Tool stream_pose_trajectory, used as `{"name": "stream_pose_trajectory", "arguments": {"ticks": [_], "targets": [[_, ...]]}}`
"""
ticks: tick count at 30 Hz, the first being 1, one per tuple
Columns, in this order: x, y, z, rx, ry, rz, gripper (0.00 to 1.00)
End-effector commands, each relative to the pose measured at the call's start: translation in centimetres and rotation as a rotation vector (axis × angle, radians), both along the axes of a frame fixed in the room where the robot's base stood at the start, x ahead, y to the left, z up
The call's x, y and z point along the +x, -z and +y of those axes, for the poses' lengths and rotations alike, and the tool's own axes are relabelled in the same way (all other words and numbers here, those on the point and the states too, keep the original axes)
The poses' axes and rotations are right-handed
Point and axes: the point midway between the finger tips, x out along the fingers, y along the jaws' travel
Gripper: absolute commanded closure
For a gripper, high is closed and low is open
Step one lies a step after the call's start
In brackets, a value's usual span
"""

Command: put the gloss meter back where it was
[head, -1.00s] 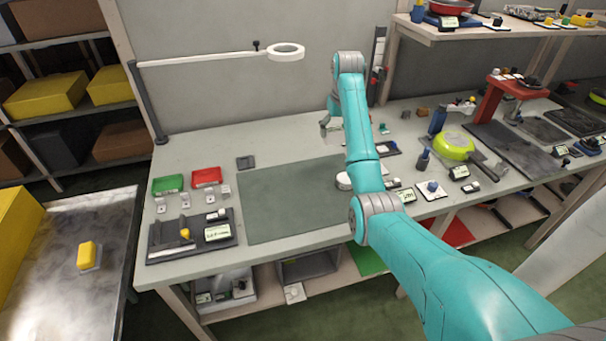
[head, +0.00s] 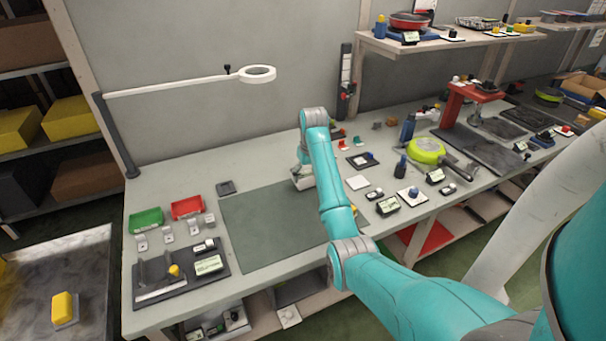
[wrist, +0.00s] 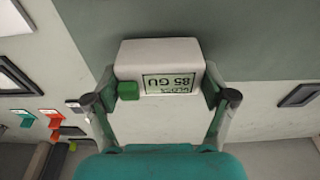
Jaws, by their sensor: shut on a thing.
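The gloss meter is a white box with a green button and a display reading 85 GU. It fills the upper middle of the wrist view (wrist: 188,52), upside down there. My gripper (wrist: 158,84) is shut on it, one finger at each side. In the head view the meter (head: 303,183) shows as a small pale shape under my wrist, near the back right part of the dark green mat (head: 255,225). I cannot tell whether it touches the surface. The spot where it stood before is not clearly marked.
A white square pad (head: 358,183) and a dark framed plate (head: 362,160) lie right of my arm. Green (head: 147,218) and red (head: 187,206) trays stand at the left. The lamp arm (head: 180,87) reaches over the bench.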

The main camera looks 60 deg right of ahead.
Motion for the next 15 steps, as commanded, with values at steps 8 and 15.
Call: {"name": "stream_pose_trajectory", "arguments": {"ticks": [8,15], "targets": [[-0.07,0.1,-0.06,-0.002,0.0,-0.001,0.72],[-0.07,0.36,-0.05,-0.001,0.0,-0.001,0.0]]}}
